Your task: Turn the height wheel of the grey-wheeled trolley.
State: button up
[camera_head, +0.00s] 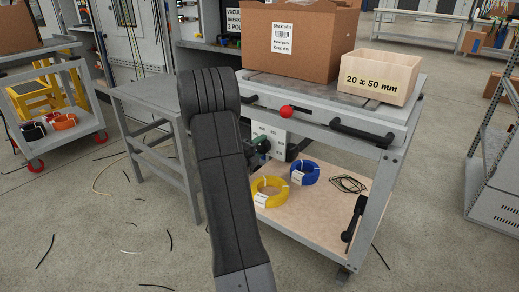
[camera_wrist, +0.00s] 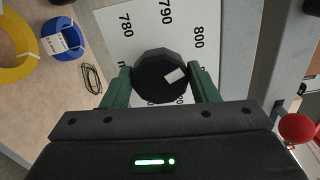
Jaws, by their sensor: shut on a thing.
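The trolley with a grey castor (camera_head: 342,274) stands right of centre in the head view; its grey frame (camera_head: 384,185) carries a worktop and a wooden lower shelf. The height wheel, a dark faceted knob (camera_wrist: 155,66) with a small pale patch, sits in front of a white scale plate (camera_wrist: 178,18) marked 780, 790 and 800 in the wrist view. My gripper (camera_wrist: 160,78) has its green fingers on either side of the knob, shut on it. In the head view my dark arm partly covers this spot, and the gripper (camera_head: 260,147) shows only in small part.
A cardboard box (camera_head: 300,40) and a wooden bin (camera_head: 378,76) stand on the worktop. A red ball knob (camera_head: 286,112) and black handle (camera_head: 362,133) project from its front. Yellow (camera_head: 270,191) and blue (camera_head: 305,172) coils lie below. A grey table (camera_head: 150,95) stands left.

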jog(key=o, duration=1)
jog(key=p+v, duration=0.3)
jog(key=v, duration=1.1)
jog(key=shift+w, duration=0.1)
jog(key=b+x, duration=0.3)
jog(key=x, duration=0.9)
jog(key=shift+w+d+f, duration=0.1)
jog(key=shift+w+d, duration=0.55)
jog(key=shift+w, duration=0.1)
